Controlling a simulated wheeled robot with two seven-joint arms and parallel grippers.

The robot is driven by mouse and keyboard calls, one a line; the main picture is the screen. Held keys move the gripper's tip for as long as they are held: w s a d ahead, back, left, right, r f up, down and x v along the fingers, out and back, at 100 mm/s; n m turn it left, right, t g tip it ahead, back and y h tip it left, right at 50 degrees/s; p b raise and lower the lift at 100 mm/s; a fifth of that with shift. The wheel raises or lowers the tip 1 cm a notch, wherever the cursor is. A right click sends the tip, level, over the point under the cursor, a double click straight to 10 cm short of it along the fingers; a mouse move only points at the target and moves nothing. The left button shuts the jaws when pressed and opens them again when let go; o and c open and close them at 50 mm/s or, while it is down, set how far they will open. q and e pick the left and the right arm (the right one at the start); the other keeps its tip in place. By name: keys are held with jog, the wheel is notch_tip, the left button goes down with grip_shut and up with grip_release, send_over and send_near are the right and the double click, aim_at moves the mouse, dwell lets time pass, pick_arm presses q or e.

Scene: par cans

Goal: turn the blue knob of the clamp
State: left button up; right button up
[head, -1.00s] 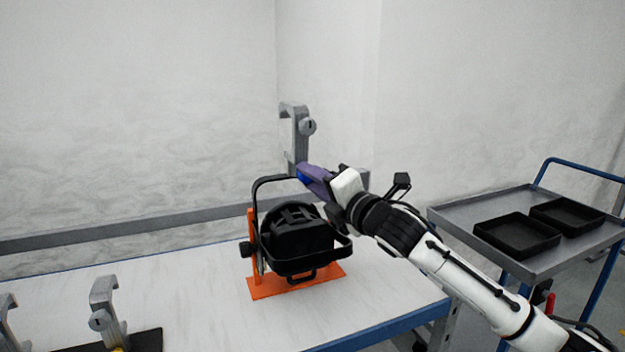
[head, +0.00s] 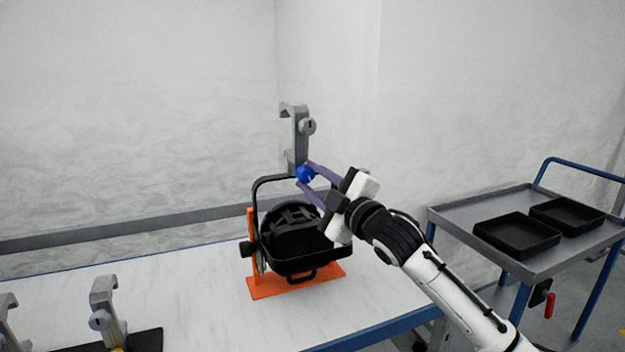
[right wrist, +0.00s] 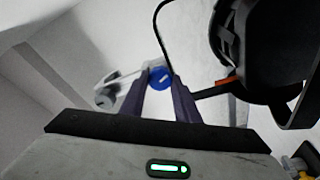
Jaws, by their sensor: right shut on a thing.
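The grey hook clamp (head: 300,130) stands upright on top of the yoke of a black par can (head: 300,240). Its blue knob (head: 305,174) is at the clamp's lower end. My right gripper (head: 306,174) has its purple fingers on either side of the blue knob and is shut on it. In the right wrist view the blue knob (right wrist: 160,77) shows between the fingertips, with a pale bar mark on its face. The clamp (right wrist: 108,92) shows to the left there. My left gripper is not in view.
The par can sits in an orange stand (head: 290,288) on the white table (head: 190,300). More grey clamps (head: 105,310) stand on a black base at the lower left. A grey cart (head: 460,222) with two black trays (head: 517,236) is at the right.

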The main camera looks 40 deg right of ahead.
jog(key=m, duration=0.4)
jog(key=shift+f+m, duration=0.1)
jog(key=shift+m, duration=0.3)
jog(key=m+h, duration=0.1)
jog(key=m, duration=0.7)
jog(key=shift+m, duration=0.4)
jog(key=m, duration=0.5)
jog(key=shift+a+h, duration=0.1)
jog(key=shift+h, duration=0.3)
jog(key=m, duration=0.4)
jog(key=shift+m+h, duration=0.3)
jog(key=shift+m, duration=0.1)
jog(key=m, duration=0.4)
jog(key=shift+m, duration=0.3)
jog(key=m, duration=0.4)
jog(key=shift+m+g, duration=0.3)
jog(key=shift+m, duration=1.8)
